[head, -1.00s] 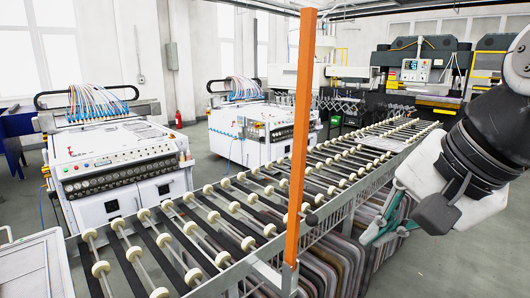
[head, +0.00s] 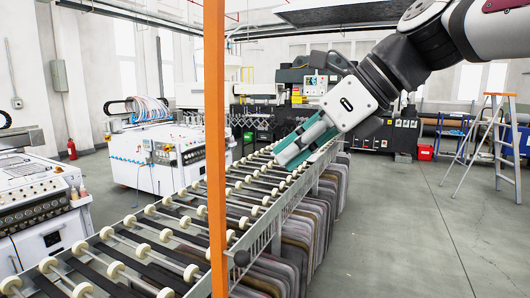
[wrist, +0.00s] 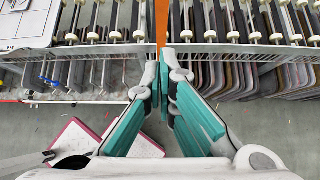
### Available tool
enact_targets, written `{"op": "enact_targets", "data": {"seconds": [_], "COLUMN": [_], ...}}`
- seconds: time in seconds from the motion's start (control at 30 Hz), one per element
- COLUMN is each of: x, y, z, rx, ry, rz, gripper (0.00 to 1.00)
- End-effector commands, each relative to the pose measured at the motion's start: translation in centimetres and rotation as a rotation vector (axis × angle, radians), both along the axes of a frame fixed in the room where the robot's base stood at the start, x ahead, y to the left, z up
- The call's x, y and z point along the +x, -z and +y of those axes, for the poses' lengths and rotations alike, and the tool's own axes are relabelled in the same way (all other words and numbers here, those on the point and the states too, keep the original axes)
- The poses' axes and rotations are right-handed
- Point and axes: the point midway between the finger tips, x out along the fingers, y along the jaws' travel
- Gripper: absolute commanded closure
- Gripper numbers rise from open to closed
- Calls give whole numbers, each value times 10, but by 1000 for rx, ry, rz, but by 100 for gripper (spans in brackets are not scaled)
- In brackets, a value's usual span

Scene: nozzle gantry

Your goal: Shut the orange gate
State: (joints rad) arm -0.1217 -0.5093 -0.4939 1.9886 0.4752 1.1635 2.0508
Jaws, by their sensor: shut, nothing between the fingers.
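The only orange part near me is a tall, flat upright bar (head: 216,150) at the near edge of the roller conveyor in the head view. I cannot tell from it whether a gate stands open or shut. In the wrist view an orange strip (wrist: 162,20) shows at the top middle, beyond the fingertips. My gripper (head: 283,158) has teal fingers and appears over the conveyor's right side in the head view, to the right of the bar. In the wrist view my gripper (wrist: 165,65) has its fingertips together with nothing between them. I see no contact with the orange strip.
The roller conveyor (head: 160,235) runs from near left to far middle, with panels (head: 300,225) stored beneath it. White machines (head: 150,150) stand left. A stepladder (head: 487,135) with an orange top stands far right. The floor to the right is clear.

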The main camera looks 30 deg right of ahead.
Motion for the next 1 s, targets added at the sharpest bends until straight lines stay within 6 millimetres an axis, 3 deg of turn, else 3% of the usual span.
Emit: {"op": "enact_targets", "data": {"seconds": [0.37,0.63,1.0], "x": [44,71,76], "y": [53,50,49], "z": [33,52,55], "rx": [-1,-4,-3], "ry": [-5,-4,-1], "rz": [3,0,-1], "gripper": [100,100,100]}}
